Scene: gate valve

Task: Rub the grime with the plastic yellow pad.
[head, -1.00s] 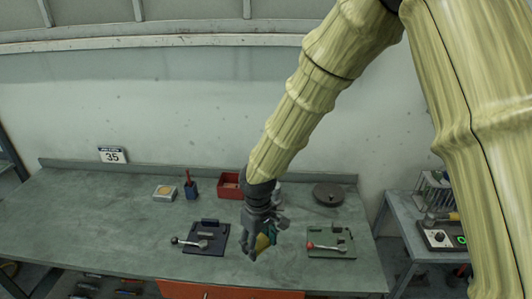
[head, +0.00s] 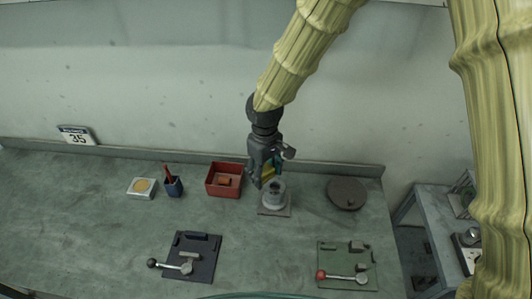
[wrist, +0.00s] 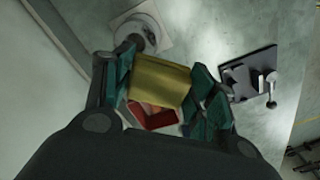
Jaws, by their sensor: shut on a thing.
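My gripper (head: 264,180) is shut on the yellow pad (wrist: 160,80), which sits between the teal finger pads in the wrist view. A sliver of the pad also shows in the head view (head: 268,173). The gripper points down, just behind and above a grey round part (head: 273,192) on a square plate (head: 274,211). I cannot tell whether the pad touches that part. The round part also shows at the top left of the wrist view (wrist: 138,32). I cannot clearly make out the grime in either view.
A red bin (head: 225,193), a dark cup (head: 173,188) and a pale box with a round top (head: 142,187) stand to the left. A dark disc (head: 346,193) lies right. Blue (head: 205,242) and green (head: 335,252) lever fixtures lie in front. The bench's left front is clear.

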